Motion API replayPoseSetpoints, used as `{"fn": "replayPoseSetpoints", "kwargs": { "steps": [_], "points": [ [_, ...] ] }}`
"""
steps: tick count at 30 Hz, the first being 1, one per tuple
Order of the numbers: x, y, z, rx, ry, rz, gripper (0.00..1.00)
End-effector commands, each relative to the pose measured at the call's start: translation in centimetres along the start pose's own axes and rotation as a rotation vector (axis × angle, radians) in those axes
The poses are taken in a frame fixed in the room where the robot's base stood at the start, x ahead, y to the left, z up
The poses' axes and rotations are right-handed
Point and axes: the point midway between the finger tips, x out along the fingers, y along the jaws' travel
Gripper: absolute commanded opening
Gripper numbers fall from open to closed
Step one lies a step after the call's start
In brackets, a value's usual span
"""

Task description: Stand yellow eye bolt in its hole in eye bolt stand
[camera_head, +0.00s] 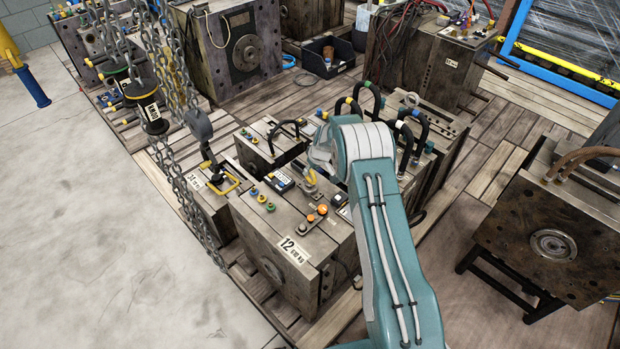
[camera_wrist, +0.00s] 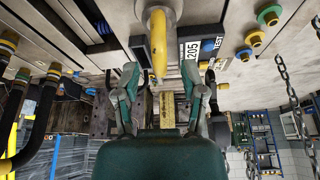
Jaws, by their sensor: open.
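The yellow eye bolt (camera_wrist: 158,45) shows nearly edge-on in the wrist view, with a grey metal collar at its base. It lies just beyond and between the fingertips of my gripper (camera_wrist: 168,78), which is open, with a finger to each side and no visible contact. In the head view a small yellow piece (camera_head: 311,178) on top of the mould marked 12 seems to be the same bolt; my wrist partly covers that spot. No empty hole shows clearly.
The mould (camera_head: 262,225) also bears blue, yellow and green fittings (camera_head: 262,199) and a black labelled box (camera_head: 280,180). Black hoses (camera_head: 367,95) arch up behind my wrist. Chains and a hook (camera_head: 199,125) hang at left. Bare floor (camera_head: 90,220) lies far left.

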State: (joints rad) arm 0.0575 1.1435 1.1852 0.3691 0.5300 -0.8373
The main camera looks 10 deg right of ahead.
Motion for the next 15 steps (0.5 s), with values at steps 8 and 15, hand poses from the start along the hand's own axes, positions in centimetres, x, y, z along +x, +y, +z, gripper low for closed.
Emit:
{"fn": "replayPoseSetpoints", "kwargs": {
  "steps": [8,15],
  "points": [
    [0.02,0.00,0.00,0.000,0.000,0.000,0.28],
    [-0.03,0.05,-0.09,0.000,0.002,0.001,0.00]
  ]
}}
